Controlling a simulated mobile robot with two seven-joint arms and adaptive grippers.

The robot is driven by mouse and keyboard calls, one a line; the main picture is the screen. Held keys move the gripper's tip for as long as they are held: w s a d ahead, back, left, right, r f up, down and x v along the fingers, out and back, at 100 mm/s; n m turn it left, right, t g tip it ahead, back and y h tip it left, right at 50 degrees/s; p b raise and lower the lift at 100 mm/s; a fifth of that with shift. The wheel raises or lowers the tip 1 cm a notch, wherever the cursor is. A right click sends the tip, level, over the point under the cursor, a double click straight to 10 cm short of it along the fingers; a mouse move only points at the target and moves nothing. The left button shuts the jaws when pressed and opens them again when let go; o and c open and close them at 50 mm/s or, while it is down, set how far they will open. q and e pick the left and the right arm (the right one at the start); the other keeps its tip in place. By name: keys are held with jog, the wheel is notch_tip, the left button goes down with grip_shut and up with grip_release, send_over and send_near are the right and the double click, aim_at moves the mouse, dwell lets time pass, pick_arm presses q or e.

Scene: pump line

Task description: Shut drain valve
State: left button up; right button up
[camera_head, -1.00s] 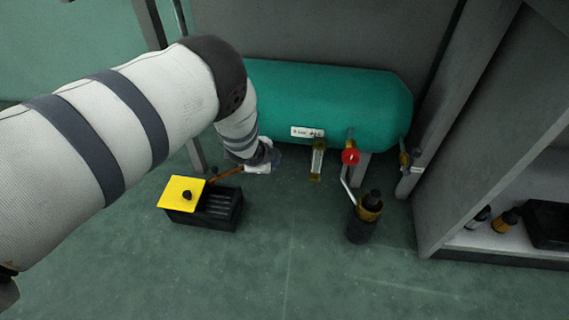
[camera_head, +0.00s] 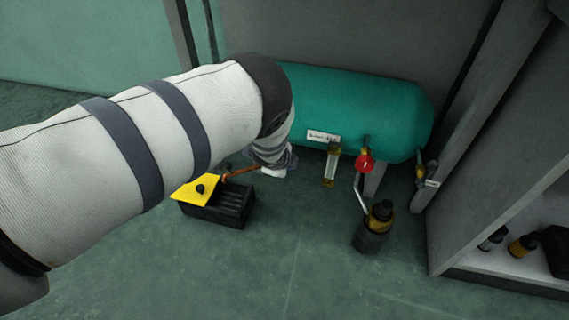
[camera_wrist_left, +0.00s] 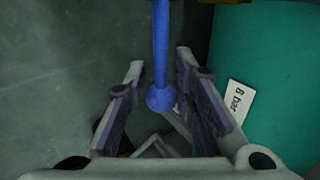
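A blue rod with a round ball end (camera_wrist_left: 160,98), which looks like the drain valve's lever, hangs between the fingers of my left gripper (camera_wrist_left: 160,66) in the left wrist view. The fingers stand open on both sides of it, with gaps visible. In the head view my left gripper (camera_head: 280,166) is low at the front of the green tank (camera_head: 350,105), partly hidden by my arm, and the valve body is hidden there. The tank's white label also shows in the left wrist view (camera_wrist_left: 237,102). My right gripper is in neither view.
A black box with a yellow lid (camera_head: 197,190) stands on the floor below my left arm. Right of the gripper are a sight glass (camera_head: 331,166), a red knob (camera_head: 365,164) and a dark canister (camera_head: 371,235). A grey shelf (camera_head: 470,190) stands at right. The front floor is clear.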

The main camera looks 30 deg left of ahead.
pick_arm(q)
jog(key=shift+o, duration=1)
jog(key=shift+s+f, duration=0.1)
jog(key=shift+r, duration=0.35)
jog(key=v, duration=1.1)
jog(key=shift+s+r, duration=0.2)
